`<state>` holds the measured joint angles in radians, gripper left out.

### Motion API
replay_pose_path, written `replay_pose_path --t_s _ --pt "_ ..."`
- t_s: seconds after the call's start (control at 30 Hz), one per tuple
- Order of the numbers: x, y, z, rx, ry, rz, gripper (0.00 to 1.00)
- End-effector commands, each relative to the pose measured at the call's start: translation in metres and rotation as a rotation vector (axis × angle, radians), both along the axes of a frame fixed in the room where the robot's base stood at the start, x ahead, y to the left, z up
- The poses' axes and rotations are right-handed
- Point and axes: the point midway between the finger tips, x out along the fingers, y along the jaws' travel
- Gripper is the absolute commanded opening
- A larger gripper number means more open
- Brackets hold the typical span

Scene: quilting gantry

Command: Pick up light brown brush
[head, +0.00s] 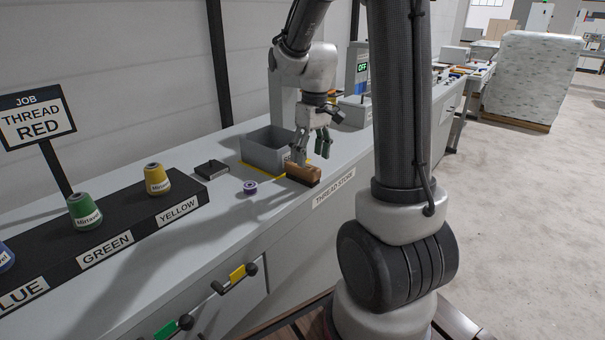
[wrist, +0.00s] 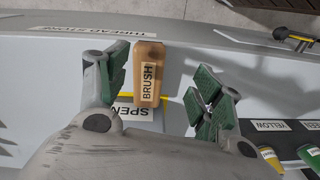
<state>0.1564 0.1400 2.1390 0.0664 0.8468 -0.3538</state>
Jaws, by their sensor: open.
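The light brown brush (head: 304,173) lies on the grey counter near its front edge, beside the grey bin. In the wrist view the brush (wrist: 150,72) shows its wooden top and a label reading BRUSH. My gripper (head: 312,150) is above and just behind the brush in the head view. In the wrist view my gripper (wrist: 156,88) is open, with one green-padded finger on each side of the brush. The brush appears between the fingers, nearer the left one, and neither finger visibly touches it.
A grey bin (head: 268,148) stands just behind the brush. A purple spool (head: 250,187) and a dark box (head: 211,169) are to the left. A black rack (head: 120,222) holds green and yellow thread cones. The counter's front edge (head: 322,192) is close.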

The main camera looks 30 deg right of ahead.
Motion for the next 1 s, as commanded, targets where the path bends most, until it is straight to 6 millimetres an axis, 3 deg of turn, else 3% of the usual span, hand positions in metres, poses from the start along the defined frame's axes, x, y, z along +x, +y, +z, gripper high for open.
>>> replay_pose_path --t_s 0.03,0.1,0.27,0.73,1.0 --pt "0.022 -0.002 0.004 -0.004 -0.043 0.059 0.66" --pt "0.033 -0.003 0.013 -0.012 -0.089 0.128 0.66" --pt "0.034 -0.002 0.005 -0.018 -0.096 0.193 0.66" --pt "0.04 0.0 -0.059 -0.019 -0.095 0.193 0.66" --pt "0.041 0.0 -0.065 -0.018 -0.097 0.192 0.66"
